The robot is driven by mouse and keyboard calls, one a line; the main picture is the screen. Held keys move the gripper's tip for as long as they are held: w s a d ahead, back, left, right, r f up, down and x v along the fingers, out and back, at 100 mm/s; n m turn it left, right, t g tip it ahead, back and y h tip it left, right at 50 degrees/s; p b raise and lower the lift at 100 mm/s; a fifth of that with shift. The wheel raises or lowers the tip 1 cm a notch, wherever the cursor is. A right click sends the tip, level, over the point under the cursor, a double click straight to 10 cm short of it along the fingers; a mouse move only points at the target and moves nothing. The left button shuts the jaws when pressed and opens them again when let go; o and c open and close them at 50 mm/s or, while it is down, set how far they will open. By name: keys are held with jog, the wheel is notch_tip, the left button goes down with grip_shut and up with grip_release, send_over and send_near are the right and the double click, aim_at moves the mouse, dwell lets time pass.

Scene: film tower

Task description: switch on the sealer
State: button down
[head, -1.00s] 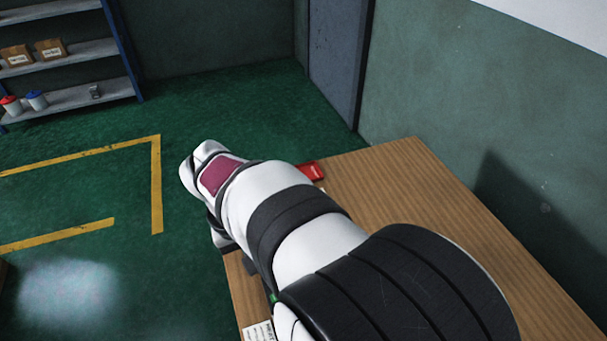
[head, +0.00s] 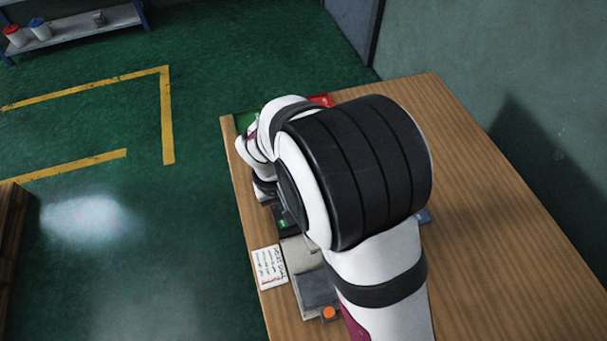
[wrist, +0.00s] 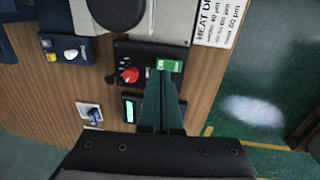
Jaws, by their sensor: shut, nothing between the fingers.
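The sealer's black control panel (wrist: 135,62) shows in the wrist view, with a red knob (wrist: 130,75), a green switch (wrist: 171,66) and a lit green display (wrist: 129,110). My gripper (wrist: 161,75) is shut and empty, its dark green fingers over the panel and their tips at the near edge of the green switch, right of the red knob. I cannot tell whether they touch it. In the head view my arm covers much of the sealer; its pale body (head: 298,254) and a small green spot (head: 283,224) show. My gripper is hidden there.
A printed card (head: 268,268) lies beside the sealer at the table's left edge. A grey part with an orange button (head: 329,313) is nearer. A dark blue box (wrist: 72,50) and a white-and-blue item (wrist: 91,114) are left in the wrist view. The table's right side (head: 500,240) is clear.

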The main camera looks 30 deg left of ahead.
jog(key=shift+w+d+f, duration=0.15)
jog(key=shift+f, duration=1.2)
jog(key=shift+w+f, duration=0.1)
jog(key=shift+f, duration=0.1)
jog(key=shift+s+a+r, duration=0.15)
jog(key=shift+s+a, duration=0.4)
jog(key=shift+s, duration=0.05)
jog(key=shift+r, duration=0.1)
